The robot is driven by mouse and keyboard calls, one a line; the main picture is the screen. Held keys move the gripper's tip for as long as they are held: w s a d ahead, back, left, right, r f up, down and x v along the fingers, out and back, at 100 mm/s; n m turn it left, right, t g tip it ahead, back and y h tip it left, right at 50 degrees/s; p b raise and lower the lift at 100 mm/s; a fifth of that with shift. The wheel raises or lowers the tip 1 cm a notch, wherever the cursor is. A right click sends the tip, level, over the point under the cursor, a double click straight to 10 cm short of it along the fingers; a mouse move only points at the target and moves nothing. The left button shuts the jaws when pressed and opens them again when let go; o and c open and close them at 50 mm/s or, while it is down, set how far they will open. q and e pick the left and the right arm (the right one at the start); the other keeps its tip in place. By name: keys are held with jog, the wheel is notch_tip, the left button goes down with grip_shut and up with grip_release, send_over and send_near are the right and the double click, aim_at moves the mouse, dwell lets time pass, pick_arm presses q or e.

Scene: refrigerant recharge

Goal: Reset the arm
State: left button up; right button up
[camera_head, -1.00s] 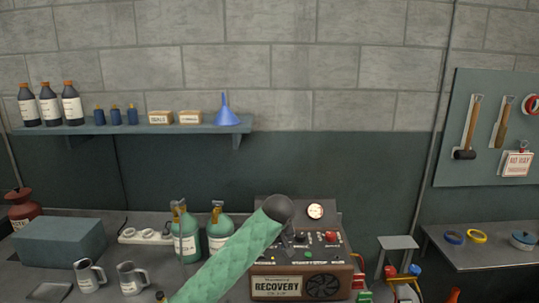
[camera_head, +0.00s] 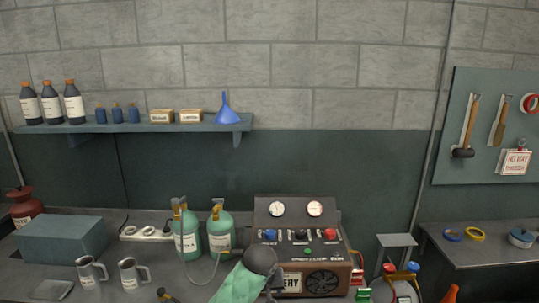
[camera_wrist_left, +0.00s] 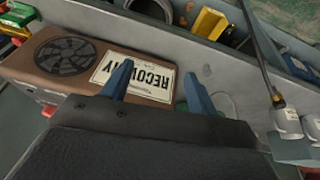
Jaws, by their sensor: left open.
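My left arm, in a green sleeve with a dark grey joint, comes in at the bottom middle of the head view, in front of the recovery machine (camera_head: 320,262). My left gripper (camera_wrist_left: 158,85) shows two blue fingers spread apart with nothing between them in the left wrist view. The brown machine, with its RECOVERY label and round fan grille, lies beyond the fingers there (camera_wrist_left: 66,56). In the head view the arm hides part of that label. My right gripper is in neither view.
Two green gas cylinders (camera_head: 220,228) stand left of the machine, with a hose near my arm. Two metal mugs (camera_head: 130,275), a power strip (camera_head: 145,233) and a grey-green box (camera_head: 62,240) are further left. A shelf (camera_head: 190,127) hangs above.

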pick_arm(q)
jog(key=s+a+f+m, duration=0.1)
jog(key=s+a+f, duration=0.35)
jog(key=s, duration=0.45)
jog(key=s+a+f, duration=0.4)
jog(key=s+f, duration=0.2)
jog(key=s, duration=0.4)
jog(key=s+a+f+m, duration=0.1)
jog(key=s+a, duration=0.5)
jog(key=s, duration=0.4)
jog(key=s+a+f+m, duration=0.1)
jog(key=s+a, duration=0.5)
jog(key=s, duration=0.3)
notch_tip(320, 180, down, 29)
jog(key=w+d+g+b, duration=0.1)
jog(key=w+d+b, duration=0.1)
jog(key=b, duration=0.1)
jog(key=s+f, duration=0.4)
jog(key=f, duration=0.7)
jog(key=s+f+g+b, duration=0.1)
jog(key=s+f, duration=0.3)
jog(key=f, duration=0.8)
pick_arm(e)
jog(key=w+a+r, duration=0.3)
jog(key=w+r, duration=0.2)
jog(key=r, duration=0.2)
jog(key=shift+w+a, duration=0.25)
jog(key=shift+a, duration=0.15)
